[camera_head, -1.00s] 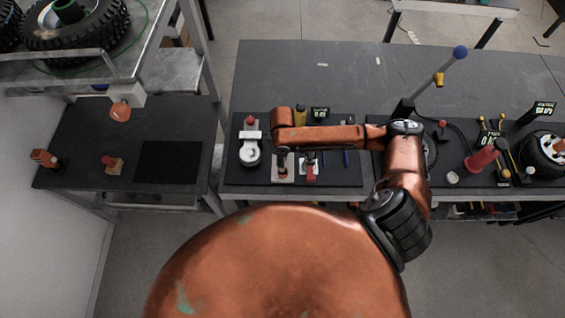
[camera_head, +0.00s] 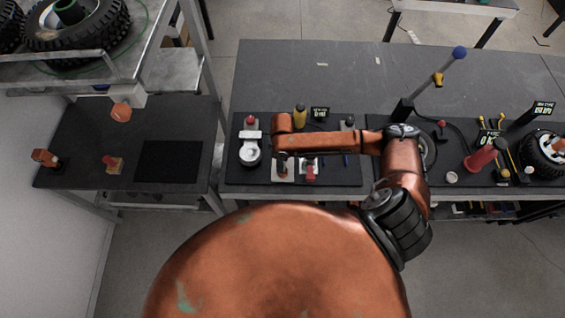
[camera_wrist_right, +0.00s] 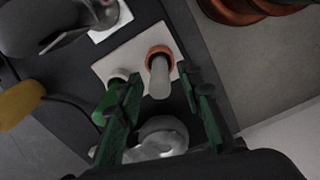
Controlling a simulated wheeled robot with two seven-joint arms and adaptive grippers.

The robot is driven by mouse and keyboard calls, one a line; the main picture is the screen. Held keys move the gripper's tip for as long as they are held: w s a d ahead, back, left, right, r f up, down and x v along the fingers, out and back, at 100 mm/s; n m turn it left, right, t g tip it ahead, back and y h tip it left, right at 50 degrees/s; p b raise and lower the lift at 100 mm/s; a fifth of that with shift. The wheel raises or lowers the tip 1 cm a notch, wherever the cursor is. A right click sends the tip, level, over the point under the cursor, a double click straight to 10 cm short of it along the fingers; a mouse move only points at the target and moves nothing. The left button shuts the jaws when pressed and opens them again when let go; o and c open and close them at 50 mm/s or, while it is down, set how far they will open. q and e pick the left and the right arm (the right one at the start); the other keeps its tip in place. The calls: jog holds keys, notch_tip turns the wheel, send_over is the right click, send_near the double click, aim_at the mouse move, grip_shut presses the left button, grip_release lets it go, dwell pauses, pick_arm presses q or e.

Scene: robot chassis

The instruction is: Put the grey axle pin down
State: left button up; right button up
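The grey axle pin (camera_wrist_right: 160,78) stands in a copper-coloured ring (camera_wrist_right: 158,55) on a pale plate (camera_wrist_right: 135,62), as the right wrist view shows. My right gripper (camera_wrist_right: 163,84) has two green fingers, spread apart on either side of the pin. Gaps show between the pin and both fingers, so the gripper is open and not holding it. In the head view my right arm (camera_head: 330,141) reaches left over the bench and hides most of the gripper and the pin. The plate (camera_head: 285,176) partly shows below it. My left gripper is in neither view.
A silver round part (camera_wrist_right: 165,135) lies below the fingers in the wrist view. On the bench (camera_head: 300,75) stand a white device with a red knob (camera_head: 250,145), a yellow-and-black piece (camera_head: 300,115) and a display (camera_head: 320,113). The rear of the bench is largely clear.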

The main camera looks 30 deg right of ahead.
notch_tip(320, 180, up, 12)
jog(key=shift+r, duration=0.15)
dwell(0.5)
dwell(0.4)
